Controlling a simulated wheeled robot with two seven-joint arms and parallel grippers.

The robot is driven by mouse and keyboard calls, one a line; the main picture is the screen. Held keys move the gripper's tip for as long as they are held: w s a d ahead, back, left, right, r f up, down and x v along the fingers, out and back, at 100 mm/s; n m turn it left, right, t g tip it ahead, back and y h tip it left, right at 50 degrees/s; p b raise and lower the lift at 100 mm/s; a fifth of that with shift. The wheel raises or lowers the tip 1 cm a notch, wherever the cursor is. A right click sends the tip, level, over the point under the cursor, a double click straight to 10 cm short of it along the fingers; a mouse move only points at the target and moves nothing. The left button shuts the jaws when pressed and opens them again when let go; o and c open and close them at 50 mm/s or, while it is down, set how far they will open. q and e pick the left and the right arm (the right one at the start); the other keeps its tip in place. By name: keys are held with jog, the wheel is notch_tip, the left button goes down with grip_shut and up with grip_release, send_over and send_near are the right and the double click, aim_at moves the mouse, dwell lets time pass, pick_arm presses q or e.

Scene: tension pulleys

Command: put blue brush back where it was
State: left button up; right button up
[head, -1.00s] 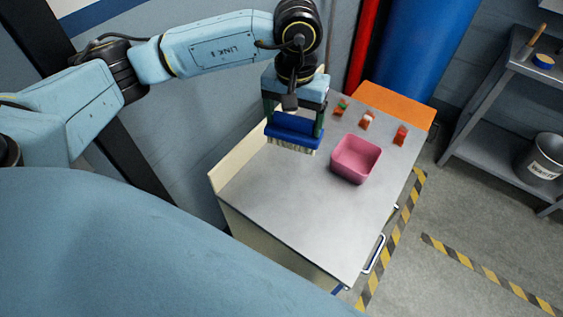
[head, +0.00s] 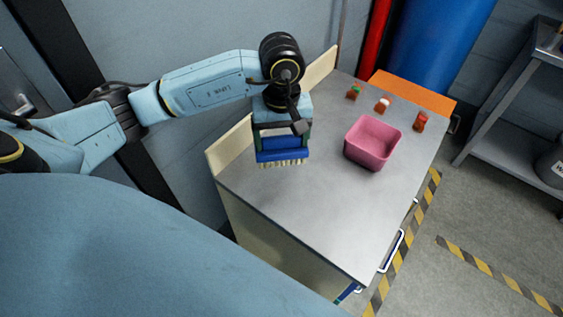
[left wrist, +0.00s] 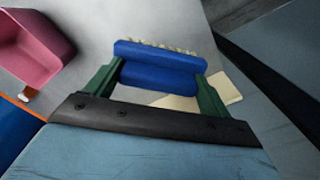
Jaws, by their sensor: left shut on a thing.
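The blue brush (head: 282,155), with pale bristles pointing down, is between the fingers of my left gripper (head: 283,146) in the head view. The gripper is shut on it, over the left part of the grey cabinet top (head: 300,215). In the left wrist view the brush (left wrist: 160,70) lies across between the two green fingers of the left gripper (left wrist: 158,82), bristles facing away. Whether the bristles touch the top is hard to tell. My right gripper is not in view.
A pink bin (head: 372,143) stands on the cabinet top, right of the brush. Several small red-brown items, one with a green top (head: 354,92), stand along the back near an orange panel (head: 412,92). A cream board (head: 231,146) edges the left side. The front of the top is clear.

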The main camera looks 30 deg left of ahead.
aim_at(281, 162)
pick_arm(q)
notch_tip(281, 162, down, 8)
jog(key=shift+f+b, duration=0.1)
jog(key=shift+b, duration=0.4)
jog(key=shift+f, duration=0.3)
jog(key=shift+f, duration=0.1)
jog(key=o, duration=0.9)
